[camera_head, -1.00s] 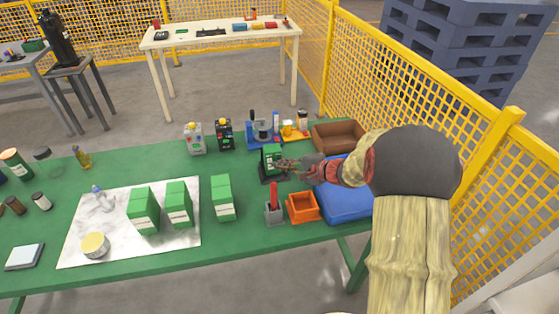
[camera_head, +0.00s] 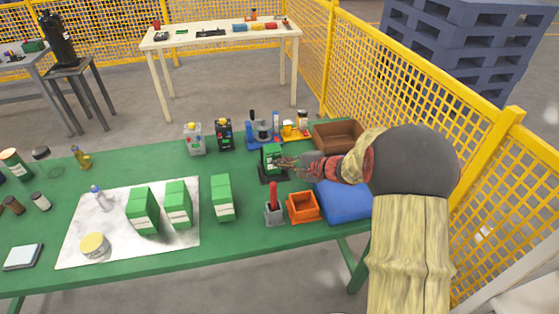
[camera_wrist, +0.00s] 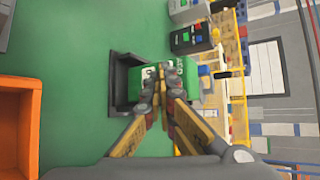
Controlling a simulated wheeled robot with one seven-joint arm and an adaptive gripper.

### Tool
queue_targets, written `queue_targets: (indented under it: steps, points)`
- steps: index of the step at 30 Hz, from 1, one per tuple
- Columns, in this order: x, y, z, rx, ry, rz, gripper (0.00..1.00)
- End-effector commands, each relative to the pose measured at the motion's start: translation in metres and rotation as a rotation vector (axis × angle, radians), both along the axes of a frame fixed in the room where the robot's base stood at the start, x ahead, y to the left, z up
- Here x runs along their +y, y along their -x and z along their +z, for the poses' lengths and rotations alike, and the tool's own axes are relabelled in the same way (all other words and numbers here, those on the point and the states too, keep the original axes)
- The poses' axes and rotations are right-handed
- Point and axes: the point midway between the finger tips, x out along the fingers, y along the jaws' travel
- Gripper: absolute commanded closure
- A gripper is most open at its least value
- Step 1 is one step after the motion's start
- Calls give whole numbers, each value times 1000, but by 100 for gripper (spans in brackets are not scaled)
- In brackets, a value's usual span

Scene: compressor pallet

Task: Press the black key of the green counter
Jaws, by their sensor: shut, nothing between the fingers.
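The green counter (camera_head: 268,160) stands in a dark holder on the green table, right of the middle in the head view. It also shows in the wrist view (camera_wrist: 186,70), partly covered by my fingers. My gripper (camera_head: 282,161) is shut and empty, its fingertips right at the counter's face. In the wrist view my fingertips (camera_wrist: 157,74) overlap the counter. The black key is hidden behind the fingers or too small to make out, and I cannot tell whether the tips touch it.
An orange bin (camera_head: 302,207), a blue box (camera_head: 345,201), a brown tray (camera_head: 338,136) and a red-handled lever (camera_head: 273,204) stand close by. Grey and black button boxes (camera_head: 195,139) stand behind. Several green boxes (camera_head: 177,204) stand to the left.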

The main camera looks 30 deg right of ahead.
Motion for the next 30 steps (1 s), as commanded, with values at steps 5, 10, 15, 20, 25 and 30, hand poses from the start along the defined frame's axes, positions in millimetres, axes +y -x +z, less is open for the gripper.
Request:
queue_targets:
  steps: [5,10,15,20,25,30]
  points:
    - [0,0,0,0,0,-1,100]
    - [0,0,0,-1,0,-1,100]
    - [2,7,0,-1,1,-1,100]
    - [4,15,-1,0,0,-1,100]
    - [5,17,0,0,0,-1,100]
    - [5,17,0,0,0,-1,100]
